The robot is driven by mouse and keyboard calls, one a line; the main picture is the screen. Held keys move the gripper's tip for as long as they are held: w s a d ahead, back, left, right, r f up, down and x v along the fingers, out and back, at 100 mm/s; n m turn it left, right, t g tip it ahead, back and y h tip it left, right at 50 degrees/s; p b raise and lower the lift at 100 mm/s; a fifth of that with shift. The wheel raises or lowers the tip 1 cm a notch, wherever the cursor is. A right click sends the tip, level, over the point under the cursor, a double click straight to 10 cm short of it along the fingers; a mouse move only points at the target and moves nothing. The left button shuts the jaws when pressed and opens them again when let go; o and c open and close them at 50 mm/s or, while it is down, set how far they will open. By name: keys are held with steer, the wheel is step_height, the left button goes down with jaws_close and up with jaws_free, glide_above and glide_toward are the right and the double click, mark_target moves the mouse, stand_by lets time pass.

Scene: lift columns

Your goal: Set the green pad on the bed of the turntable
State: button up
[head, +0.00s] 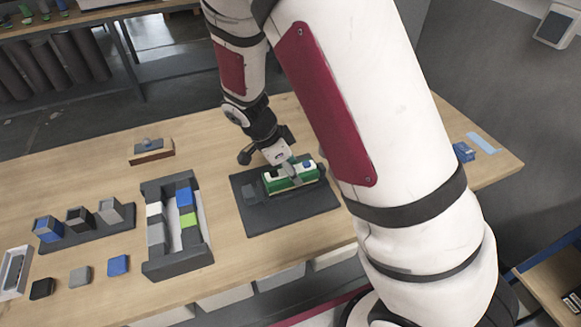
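My gripper (291,172) points down at the far side of the dark mat (262,216), right over a green block-like thing (283,186) with pale parts on top. The fingers overlap this thing's top; whether they hold it is too small to tell. A blue piece shows at its right end. A light green piece (190,219) sits in a dark grey tray (178,261) left of the mat, among blue, grey and white pieces. Which green thing is the pad is not clear. No turntable can be made out for sure.
A dark stand with blue, black and grey blocks (78,218) is at left, with black, grey and blue squares (118,265) before it. Blue items (464,151) lie at right. My arm hides the table's right middle.

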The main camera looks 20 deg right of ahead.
steer(key=shift+f, duration=0.2)
stand_by(0.7)
steer(key=o, duration=1.9)
steer(key=shift+r+p, duration=1.75)
steer(key=shift+r, duration=1.75)
